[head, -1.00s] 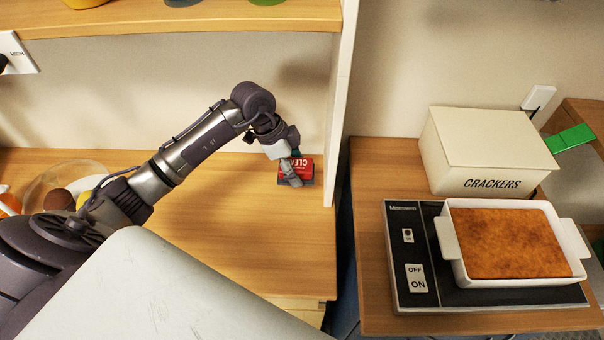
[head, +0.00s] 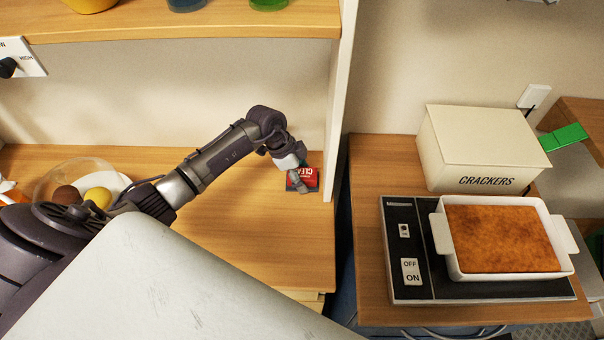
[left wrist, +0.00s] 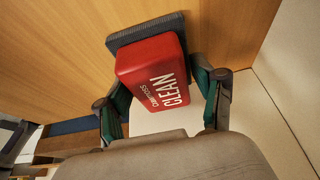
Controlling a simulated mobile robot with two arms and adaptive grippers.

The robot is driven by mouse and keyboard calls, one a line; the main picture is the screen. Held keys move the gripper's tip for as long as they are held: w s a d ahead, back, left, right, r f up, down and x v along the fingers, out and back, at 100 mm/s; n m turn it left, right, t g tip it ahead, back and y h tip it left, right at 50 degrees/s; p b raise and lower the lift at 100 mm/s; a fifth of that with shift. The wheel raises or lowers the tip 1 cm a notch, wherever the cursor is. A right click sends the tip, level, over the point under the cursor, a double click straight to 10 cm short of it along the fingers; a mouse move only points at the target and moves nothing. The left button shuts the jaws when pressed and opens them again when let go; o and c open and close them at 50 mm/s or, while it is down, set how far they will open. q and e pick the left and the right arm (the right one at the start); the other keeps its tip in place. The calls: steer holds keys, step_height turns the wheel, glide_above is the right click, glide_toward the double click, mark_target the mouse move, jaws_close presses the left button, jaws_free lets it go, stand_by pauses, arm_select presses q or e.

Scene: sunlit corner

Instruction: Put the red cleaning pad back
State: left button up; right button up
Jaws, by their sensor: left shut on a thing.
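The red cleaning pad (head: 310,178) with white "CLEAN" lettering is at the right end of the wooden desk, close to the upright white panel. In the left wrist view, the pad (left wrist: 155,75) shows a red block on a dark grey base. My left gripper (head: 298,183) is shut on it. In the left wrist view, the green-lined fingers of my left gripper (left wrist: 164,100) lie on either side of the red block. I cannot tell whether the base touches the desk. My right gripper is not in view.
The white panel (head: 340,100) stands just right of the pad. A shelf (head: 200,24) runs above the desk. Beyond a gap on the right are a cracker box (head: 485,145) and a baking dish (head: 452,262) on a hot plate (head: 400,285). The desk's middle (head: 250,225) is clear.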

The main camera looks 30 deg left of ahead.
arm_select(q)
steer(key=shift+f, duration=0.15)
steer(key=o, duration=1.1)
steer(key=b+v, duration=0.2)
steer(key=v, duration=1)
steer(key=shift+r, duration=0.2)
